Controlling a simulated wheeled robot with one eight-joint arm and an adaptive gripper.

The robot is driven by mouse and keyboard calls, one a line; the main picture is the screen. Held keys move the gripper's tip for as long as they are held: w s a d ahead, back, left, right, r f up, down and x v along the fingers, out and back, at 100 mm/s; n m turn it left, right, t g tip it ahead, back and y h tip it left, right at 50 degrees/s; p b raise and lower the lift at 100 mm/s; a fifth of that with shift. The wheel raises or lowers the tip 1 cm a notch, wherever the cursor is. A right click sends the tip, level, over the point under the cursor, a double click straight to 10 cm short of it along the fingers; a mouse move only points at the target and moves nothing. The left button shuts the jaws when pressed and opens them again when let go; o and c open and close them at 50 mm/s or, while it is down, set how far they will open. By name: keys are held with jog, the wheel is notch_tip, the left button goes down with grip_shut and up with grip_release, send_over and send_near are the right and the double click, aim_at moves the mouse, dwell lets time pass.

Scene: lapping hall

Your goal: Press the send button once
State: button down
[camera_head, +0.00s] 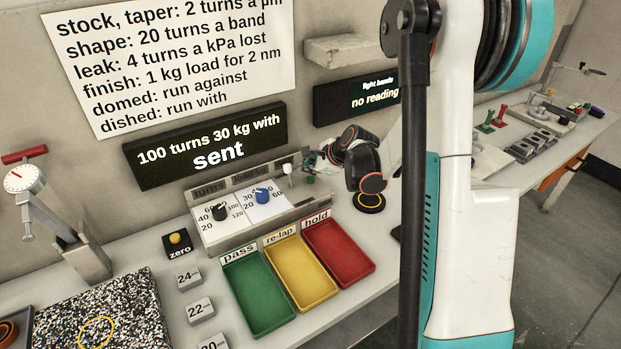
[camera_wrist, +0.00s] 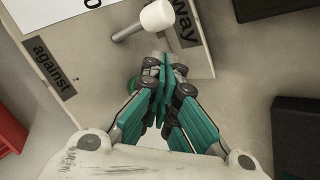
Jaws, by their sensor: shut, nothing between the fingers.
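My gripper (camera_wrist: 162,72) is shut and empty, its teal fingers together over the sloped face of the control panel (camera_head: 243,234). A green round part, likely the send button (camera_wrist: 188,90), shows partly behind the fingers in the wrist view; its label is hidden. I cannot tell whether the fingertips touch it. A white-knobbed lever (camera_wrist: 157,16) stands just beyond the fingertips and also shows in the head view (camera_head: 287,170). In the head view the gripper end is small, at the panel's right end. The black display (camera_head: 205,145) reads "100 turns 30 kg with sent".
A black dial (camera_head: 219,212) and a blue dial (camera_head: 262,195) sit left on the panel. Green (camera_head: 262,297), yellow (camera_head: 301,275) and red (camera_head: 340,252) trays lie in front. A second display (camera_head: 356,98) reads "no reading". A yellow zero button (camera_head: 175,238) stands left.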

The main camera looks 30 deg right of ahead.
aim_at(308, 180)
jog(key=shift+r+p, duration=1.7)
jog(key=shift+r, duration=0.85)
jog(key=shift+a, duration=0.1)
